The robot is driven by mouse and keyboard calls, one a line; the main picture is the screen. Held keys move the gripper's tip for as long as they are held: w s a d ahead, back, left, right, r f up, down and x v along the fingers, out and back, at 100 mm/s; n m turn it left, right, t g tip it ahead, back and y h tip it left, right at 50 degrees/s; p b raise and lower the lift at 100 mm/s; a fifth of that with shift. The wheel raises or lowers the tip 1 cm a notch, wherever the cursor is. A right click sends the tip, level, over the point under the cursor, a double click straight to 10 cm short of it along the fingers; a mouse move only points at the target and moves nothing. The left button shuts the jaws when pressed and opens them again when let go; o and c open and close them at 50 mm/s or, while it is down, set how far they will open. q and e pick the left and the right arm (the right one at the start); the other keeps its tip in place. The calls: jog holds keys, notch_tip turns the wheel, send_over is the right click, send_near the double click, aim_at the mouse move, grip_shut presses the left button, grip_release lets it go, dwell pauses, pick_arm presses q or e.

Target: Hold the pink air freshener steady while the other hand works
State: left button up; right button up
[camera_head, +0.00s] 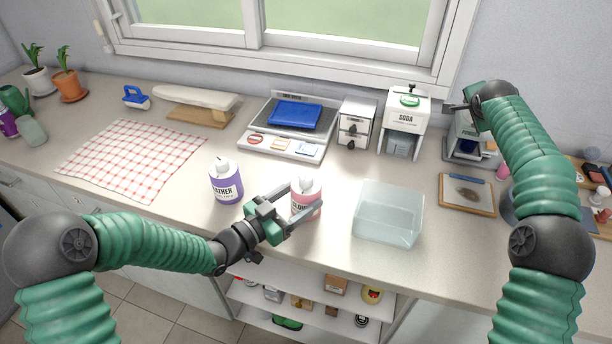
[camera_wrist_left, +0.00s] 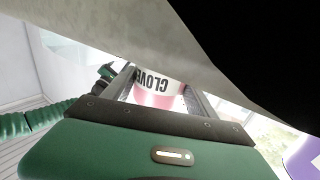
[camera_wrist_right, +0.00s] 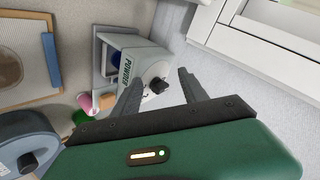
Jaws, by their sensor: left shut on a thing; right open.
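The pink air freshener (camera_head: 306,198) is a pink bottle with a white top, upright near the counter's front edge. My left gripper (camera_head: 303,203) is shut on it, with a finger on either side. In the left wrist view, its label (camera_wrist_left: 157,84), reading CLOVE, shows upside down between the fingers. My right gripper (camera_wrist_right: 160,88) is open and empty. In the right wrist view, its fingers point toward the black knob (camera_wrist_right: 158,85) of a POWDER dispenser (camera_wrist_right: 133,66); contact cannot be told. The right fingers are small in the head view.
A purple bottle (camera_head: 226,183) stands left of the air freshener, and a clear bin (camera_head: 388,214) stands to its right. A scale (camera_head: 284,143) and a SODA dispenser (camera_head: 404,118) stand behind. A framed board (camera_head: 467,196) lies at right. The checked cloth (camera_head: 132,158) is bare.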

jog(key=n, duration=0.2)
jog(key=r+n+t, duration=0.1)
jog(key=w+r+n+t, duration=0.1)
jog(key=n, duration=0.1)
jog(key=shift+a+n, duration=0.1)
jog(key=shift+n, duration=0.2)
jog(key=a+r+n+t+y, duration=0.45)
jog(key=a+n, duration=0.45)
jog(key=n, duration=0.3)
jog(key=s+a+f+n+g+y, duration=0.1)
jog(key=s+a+f+n+y, duration=0.35)
jog(key=a, duration=0.45)
jog(key=s+a+f+n+g+y, duration=0.2)
jog(key=s+a+f+n+y, duration=0.3)
jog(key=a, duration=0.4)
jog(key=s+a+r+n+g+y, duration=0.1)
jog(key=s+a+r+n+y, duration=0.15)
jog(key=s+a, duration=0.4)
jog(key=s+a+r+n+g+y, duration=0.1)
jog(key=s+a+y, duration=0.2)
jog(key=s, duration=0.7)
jog(key=m, duration=0.4)
send_near(311, 181)
jog(key=shift+h, duration=0.45)
jog(key=x, duration=1.2)
jog(key=shift+s+a+r, duration=0.1)
jog(key=shift+r, duration=0.25)
